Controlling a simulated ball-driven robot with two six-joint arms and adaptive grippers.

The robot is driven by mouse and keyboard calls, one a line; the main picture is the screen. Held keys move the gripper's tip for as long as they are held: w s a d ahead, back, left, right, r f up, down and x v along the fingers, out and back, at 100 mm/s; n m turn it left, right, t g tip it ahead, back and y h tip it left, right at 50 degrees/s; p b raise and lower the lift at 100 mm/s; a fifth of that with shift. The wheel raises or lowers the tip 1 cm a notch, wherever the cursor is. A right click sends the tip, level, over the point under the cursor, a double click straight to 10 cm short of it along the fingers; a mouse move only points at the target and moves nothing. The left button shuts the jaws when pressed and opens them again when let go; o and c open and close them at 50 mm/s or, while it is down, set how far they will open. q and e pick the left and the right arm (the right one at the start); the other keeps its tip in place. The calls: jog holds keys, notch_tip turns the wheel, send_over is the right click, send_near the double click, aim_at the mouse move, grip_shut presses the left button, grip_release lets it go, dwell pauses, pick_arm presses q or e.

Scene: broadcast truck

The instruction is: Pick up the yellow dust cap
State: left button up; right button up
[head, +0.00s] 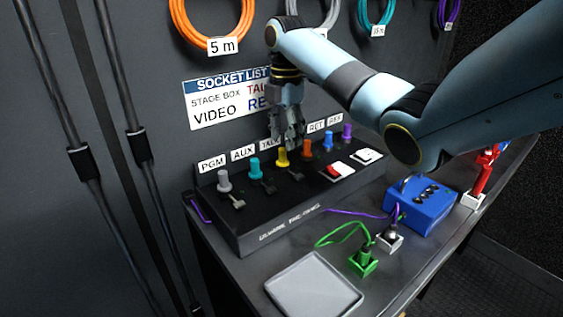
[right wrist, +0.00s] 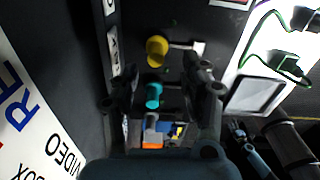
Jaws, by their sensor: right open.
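The yellow dust cap (head: 282,157) stands upright on the black panel, third in a row of coloured caps, between a teal and an orange one. My right gripper (head: 287,138) comes down from above, with its fingertips just above and around the yellow cap's top in the head view. Whether a finger touches the cap cannot be told. My left gripper is not clearly seen.
Close neighbours are the teal cap (head: 254,166) and orange cap (head: 306,147). The wall with the socket list (head: 222,98) is right behind. A grey tray (head: 312,287), green plug (head: 363,262) and blue box (head: 420,206) lie in front and to the right.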

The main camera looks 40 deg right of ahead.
aim_at(283, 149)
jog(key=shift+w+f, duration=0.1)
jog(key=shift+f, duration=0.35)
jog(key=f, duration=0.4)
jog(key=shift+w+d+f, duration=0.1)
jog(key=shift+w+f, duration=0.15)
jog(key=shift+f, duration=0.05)
jog(key=shift+c, duration=1.3)
pick_arm(q)
jog(key=shift+w, duration=0.8)
pick_arm(e)
grip_shut()
